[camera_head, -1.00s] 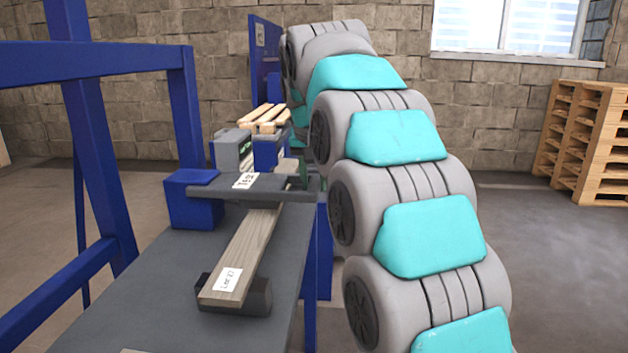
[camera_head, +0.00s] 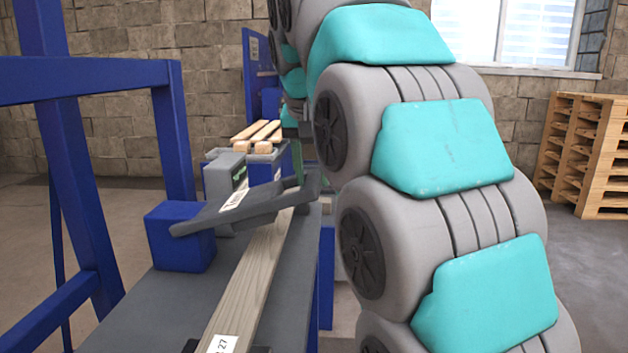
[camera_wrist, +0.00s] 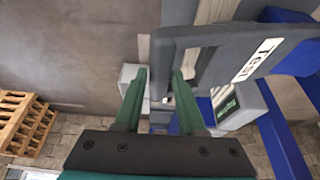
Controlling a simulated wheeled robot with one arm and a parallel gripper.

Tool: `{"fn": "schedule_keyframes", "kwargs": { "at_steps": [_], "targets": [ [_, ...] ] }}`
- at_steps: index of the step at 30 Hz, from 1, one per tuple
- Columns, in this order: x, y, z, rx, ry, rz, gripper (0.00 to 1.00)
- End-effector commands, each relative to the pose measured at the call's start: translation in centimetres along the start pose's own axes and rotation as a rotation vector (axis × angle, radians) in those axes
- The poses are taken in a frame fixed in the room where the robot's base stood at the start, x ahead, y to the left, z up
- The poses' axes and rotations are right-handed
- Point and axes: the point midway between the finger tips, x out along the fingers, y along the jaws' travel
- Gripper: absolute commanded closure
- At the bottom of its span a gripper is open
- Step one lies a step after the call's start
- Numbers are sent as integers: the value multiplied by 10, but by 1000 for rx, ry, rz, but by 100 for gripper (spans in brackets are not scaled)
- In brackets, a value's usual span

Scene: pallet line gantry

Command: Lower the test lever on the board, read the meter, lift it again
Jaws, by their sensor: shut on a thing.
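The test lever (camera_head: 240,205) is a dark grey frame with a white "Test" label, joined to a blue block (camera_head: 180,237). It is tilted, with its right end raised above the wooden board (camera_head: 247,285). In the wrist view the lever (camera_wrist: 230,72) crosses the upper right. My gripper (camera_wrist: 160,78) has green fingers, closed around the lever's end bar. The meter (camera_head: 224,176) is a grey box behind the lever. Its greenish screen also shows in the wrist view (camera_wrist: 228,110), too small to read.
The board lies on a dark grey bench (camera_head: 180,305) and has a white lot label ending in 27. Blue frame posts (camera_head: 75,180) stand at left. Wooden slats (camera_head: 258,135) lie beyond the meter. A pallet stack (camera_head: 585,155) stands at right, with clear floor before it.

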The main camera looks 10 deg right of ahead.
Motion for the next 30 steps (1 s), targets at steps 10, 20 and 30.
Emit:
{"fn": "schedule_keyframes", "kwargs": {
  "at_steps": [10,20,30],
  "targets": [
    [-11,-13,-5,-14,2,-13,100],
    [-11,-14,-4,-16,1,-12,100],
    [-12,-11,-4,-11,0,-12,38]
  ]
}}
